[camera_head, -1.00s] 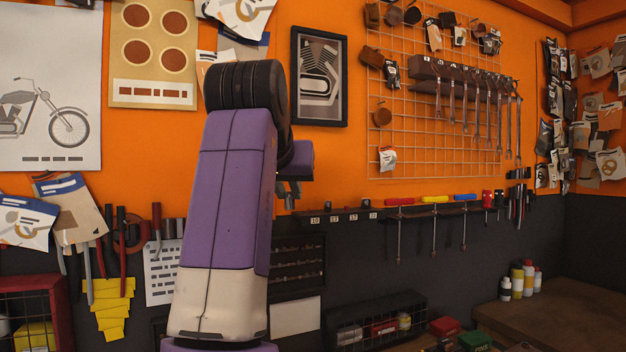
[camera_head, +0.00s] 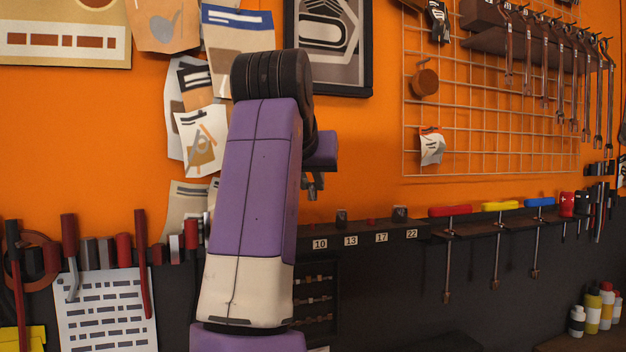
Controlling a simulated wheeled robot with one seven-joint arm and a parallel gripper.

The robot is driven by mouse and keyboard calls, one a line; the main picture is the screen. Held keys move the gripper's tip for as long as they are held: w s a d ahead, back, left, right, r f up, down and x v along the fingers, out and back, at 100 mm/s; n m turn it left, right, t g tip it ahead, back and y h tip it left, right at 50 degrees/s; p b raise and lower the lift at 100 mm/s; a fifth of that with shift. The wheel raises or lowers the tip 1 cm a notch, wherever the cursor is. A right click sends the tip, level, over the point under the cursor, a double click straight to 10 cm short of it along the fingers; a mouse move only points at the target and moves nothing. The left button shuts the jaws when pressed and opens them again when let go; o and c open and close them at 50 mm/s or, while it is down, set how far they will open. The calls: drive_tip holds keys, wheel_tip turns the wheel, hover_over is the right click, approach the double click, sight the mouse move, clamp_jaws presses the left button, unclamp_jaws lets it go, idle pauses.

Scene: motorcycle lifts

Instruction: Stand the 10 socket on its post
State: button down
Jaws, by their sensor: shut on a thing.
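My gripper (camera_head: 313,187) shows small behind the dark wrist of my purple arm, pointing down. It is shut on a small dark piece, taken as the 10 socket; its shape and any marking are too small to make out. A dark rail (camera_head: 365,238) on the wall carries the labels 10 (camera_head: 320,244), 13, 17 and 22. My gripper is above the 10 end of the rail, with a gap below it. A dark socket (camera_head: 342,217) stands above label 13 and another (camera_head: 400,213) above 22. A small reddish post (camera_head: 371,222) shows above 17.
Wrenches (camera_head: 545,60) hang on a wire grid (camera_head: 480,160) above. Red-handled tools (camera_head: 140,250) hang at left. The wall just above the rail is clear.

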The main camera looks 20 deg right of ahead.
drive_tip(key=b, duration=0.4)
hover_over(311, 232)
drive_tip(key=shift+f, duration=2.05)
drive_tip(key=shift+r+p, duration=0.1)
drive_tip(key=shift+p, duration=0.35)
drive_tip(key=shift+a+p, duration=0.1)
drive_tip(key=shift+p, duration=0.2)
drive_tip(key=shift+f+b, duration=0.4)
drive_tip(key=shift+f, duration=0.5)
drive_tip(key=c, duration=1.3)
unclamp_jaws()
drive_tip(key=shift+o, duration=0.2)
drive_tip(key=shift+s, duration=0.1)
drive_tip(key=b+v, duration=0.1)
drive_tip(key=v, duration=0.6)
drive_tip(key=shift+s+a+r+b, duration=0.2)
drive_tip(key=shift+s+b, duration=0.05)
drive_tip(key=shift+b, duration=0.1)
